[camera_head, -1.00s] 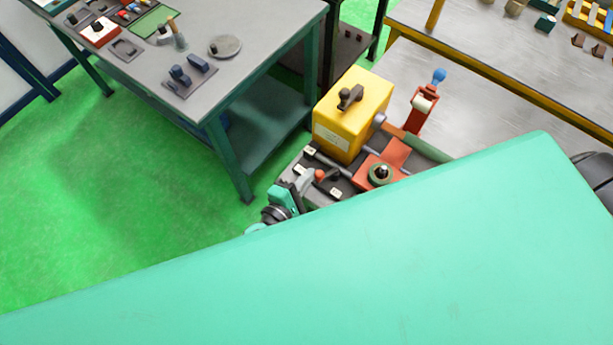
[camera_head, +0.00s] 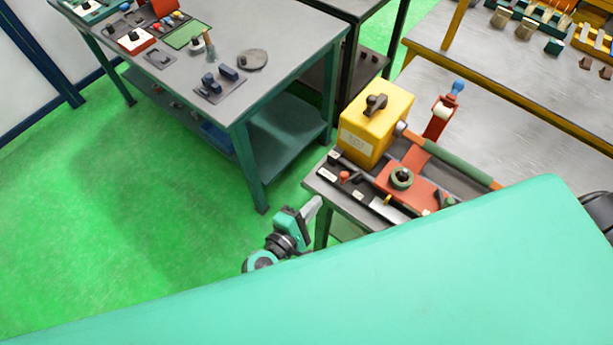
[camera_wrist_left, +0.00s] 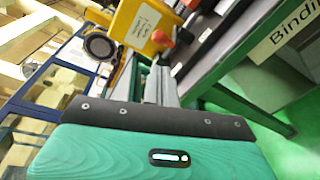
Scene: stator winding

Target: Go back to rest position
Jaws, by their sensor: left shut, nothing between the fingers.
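My left gripper (camera_head: 312,208) hangs over the green floor, just off the left corner of the small machine bench (camera_head: 346,205). Its pale fingers are together with nothing between them. In the left wrist view the closed fingers (camera_wrist_left: 161,84) point away from the camera, toward the bench with the yellow box (camera_wrist_left: 140,25). In that view the fingers overlap the bench's edge, and I cannot tell the gap. My right gripper is not in view.
The yellow box (camera_head: 376,125), an orange fixture (camera_head: 415,190) and a red post with a blue knob (camera_head: 440,118) stand on the bench. A grey-topped table (camera_head: 185,62) with parts is at upper left. Green floor (camera_head: 130,220) lies open at left.

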